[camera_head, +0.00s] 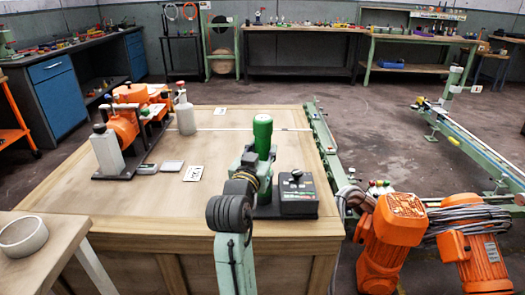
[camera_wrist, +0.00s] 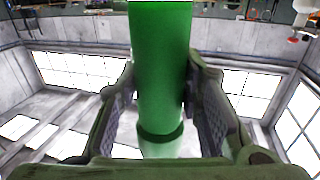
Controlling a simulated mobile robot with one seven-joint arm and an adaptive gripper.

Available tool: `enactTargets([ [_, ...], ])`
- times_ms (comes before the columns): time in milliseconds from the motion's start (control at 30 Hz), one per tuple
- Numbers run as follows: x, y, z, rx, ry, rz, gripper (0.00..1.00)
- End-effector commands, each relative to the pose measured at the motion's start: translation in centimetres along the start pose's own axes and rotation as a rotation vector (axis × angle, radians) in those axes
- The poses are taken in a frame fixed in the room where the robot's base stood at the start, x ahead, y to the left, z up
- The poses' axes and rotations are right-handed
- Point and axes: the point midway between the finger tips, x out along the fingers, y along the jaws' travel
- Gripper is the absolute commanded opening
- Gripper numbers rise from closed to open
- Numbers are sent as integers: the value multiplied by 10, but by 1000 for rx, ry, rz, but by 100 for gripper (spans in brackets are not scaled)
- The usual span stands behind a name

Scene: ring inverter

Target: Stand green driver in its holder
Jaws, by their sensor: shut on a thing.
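The green driver (camera_head: 263,130) shows in the head view as a thick green cylinder standing roughly upright above the right part of the wooden table. My gripper (camera_head: 256,160) is shut on it, with the driver rising above the fingers. In the wrist view the driver (camera_wrist: 160,70) runs between the two padded fingers, and a darker ring marks its lower part. A dark block with small fittings on top (camera_head: 298,196) stands just right of my gripper; I cannot tell whether it is the holder.
The wooden table (camera_head: 190,215) has clear room at its front left. Orange machines (camera_head: 125,122), a pale bottle (camera_head: 185,113) and small flat plates (camera_head: 194,173) stand on its left. A green rail (camera_head: 322,140) runs along the right edge. Orange motors (camera_head: 395,235) stand at front right.

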Motion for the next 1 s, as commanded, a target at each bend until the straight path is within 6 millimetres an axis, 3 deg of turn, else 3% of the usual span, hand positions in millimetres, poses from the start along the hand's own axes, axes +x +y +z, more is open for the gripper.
enactTargets([
  [467,0,0,2,1,6,0,0],
  [500,0,0,2,1,6,0,35],
  [833,0,0,4,0,2,0,56],
  [1000,0,0,4,0,1,0,56],
])
